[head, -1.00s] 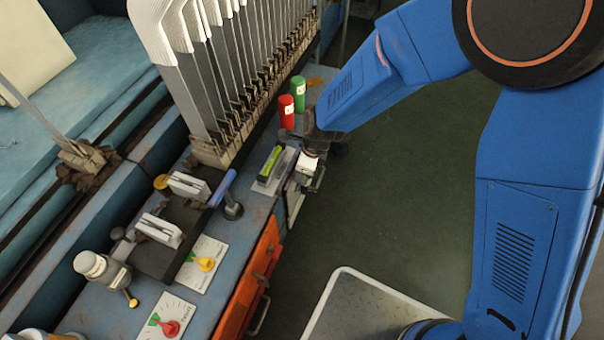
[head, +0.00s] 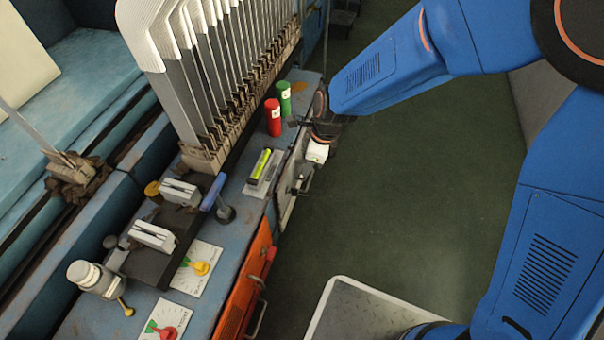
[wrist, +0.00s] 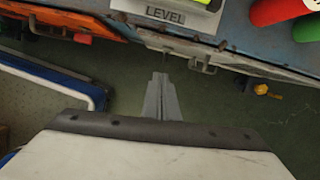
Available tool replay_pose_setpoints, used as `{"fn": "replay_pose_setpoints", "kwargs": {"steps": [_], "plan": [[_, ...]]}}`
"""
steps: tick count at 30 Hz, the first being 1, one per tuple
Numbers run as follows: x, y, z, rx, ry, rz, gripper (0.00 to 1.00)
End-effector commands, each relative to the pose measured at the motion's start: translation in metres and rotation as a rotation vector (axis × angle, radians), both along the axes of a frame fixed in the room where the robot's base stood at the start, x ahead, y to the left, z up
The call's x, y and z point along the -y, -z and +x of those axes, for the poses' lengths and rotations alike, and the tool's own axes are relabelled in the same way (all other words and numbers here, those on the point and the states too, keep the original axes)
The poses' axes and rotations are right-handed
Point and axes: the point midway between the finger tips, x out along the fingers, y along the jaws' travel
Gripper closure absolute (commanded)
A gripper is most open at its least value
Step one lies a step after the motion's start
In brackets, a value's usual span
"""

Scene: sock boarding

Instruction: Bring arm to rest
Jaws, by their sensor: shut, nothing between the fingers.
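My gripper (wrist: 161,97) shows in the wrist view with its two grey fingers together and nothing between them. It points down over the green floor, just off the front edge of the blue bench. In the head view my blue arm reaches in from the right, and its wrist end is beside the bench near the red and green cylinders; the fingers are hard to make out there.
The blue bench (head: 225,262) carries a red cylinder (head: 273,118), a green cylinder (head: 284,98), a level (head: 262,165) and a blue-handled lever (head: 214,192). A row of boards (head: 213,75) stands behind. Orange drawers (head: 246,290) front the bench. Green floor (head: 400,210) is open.

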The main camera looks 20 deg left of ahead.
Motion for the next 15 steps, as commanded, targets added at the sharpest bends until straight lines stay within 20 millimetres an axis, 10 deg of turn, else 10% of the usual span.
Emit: {"fn": "replay_pose_setpoints", "kwargs": {"steps": [15], "plan": [[0.007, -0.025, 0.001, 0.0, 0.0, 0.0, 1.0]]}}
